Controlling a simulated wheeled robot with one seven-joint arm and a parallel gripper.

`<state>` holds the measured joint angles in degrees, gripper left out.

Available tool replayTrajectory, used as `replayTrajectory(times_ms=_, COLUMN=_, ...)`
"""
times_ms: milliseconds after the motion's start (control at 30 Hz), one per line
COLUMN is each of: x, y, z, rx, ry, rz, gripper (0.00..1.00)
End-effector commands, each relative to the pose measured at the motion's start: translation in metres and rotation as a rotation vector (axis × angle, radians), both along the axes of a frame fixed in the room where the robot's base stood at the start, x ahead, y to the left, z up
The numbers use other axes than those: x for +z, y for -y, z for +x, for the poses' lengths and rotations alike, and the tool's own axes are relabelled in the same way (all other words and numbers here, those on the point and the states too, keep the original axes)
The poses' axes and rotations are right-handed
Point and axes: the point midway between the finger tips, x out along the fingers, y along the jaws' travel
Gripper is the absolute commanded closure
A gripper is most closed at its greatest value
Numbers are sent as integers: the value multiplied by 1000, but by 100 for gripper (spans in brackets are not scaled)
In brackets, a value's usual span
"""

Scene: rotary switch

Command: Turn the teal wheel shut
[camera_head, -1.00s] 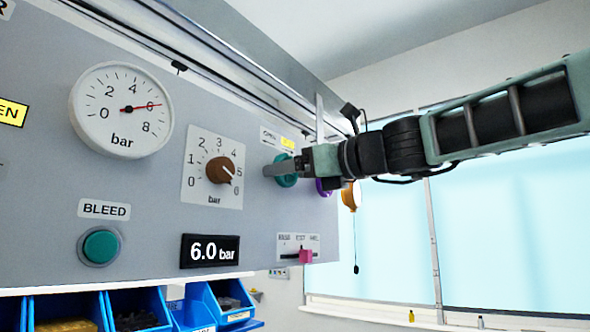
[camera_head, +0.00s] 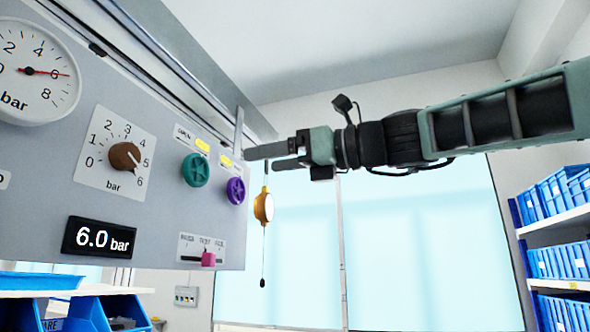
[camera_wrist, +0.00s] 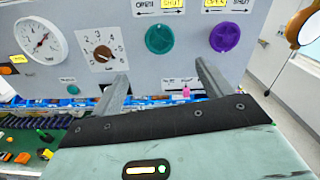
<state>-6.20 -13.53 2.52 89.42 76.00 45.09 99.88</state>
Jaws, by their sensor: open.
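The teal wheel (camera_head: 195,170) is on the grey panel, left of the purple wheel (camera_head: 236,190). In the wrist view the teal wheel (camera_wrist: 159,39) shows whole, with a white OPEN label at its upper left and a yellow SHUT label (camera_wrist: 172,4) at its upper right. My gripper (camera_head: 260,159) is open and empty, apart from the teal wheel and to its right in the head view. In the wrist view its two fingers (camera_wrist: 160,76) are spread below the teal wheel.
A brown knob (camera_head: 125,156), a dial gauge (camera_head: 38,72) and a 6.0 bar display (camera_head: 98,237) are on the panel. A pink slider (camera_head: 208,259) sits below the wheels. An orange hanging device (camera_head: 263,207) is at the panel's right edge.

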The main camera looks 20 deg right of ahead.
Motion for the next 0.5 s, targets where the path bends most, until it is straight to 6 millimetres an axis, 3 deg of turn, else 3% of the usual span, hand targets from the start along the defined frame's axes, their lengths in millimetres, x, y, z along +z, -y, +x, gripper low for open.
replayTrajectory(times_ms=200, x=-1, y=23, z=-18, rx=-1, ry=0, rz=0, gripper=21)
replayTrajectory(times_ms=500, x=0, y=28, z=-22, rx=0, ry=-1, rz=0, gripper=21)
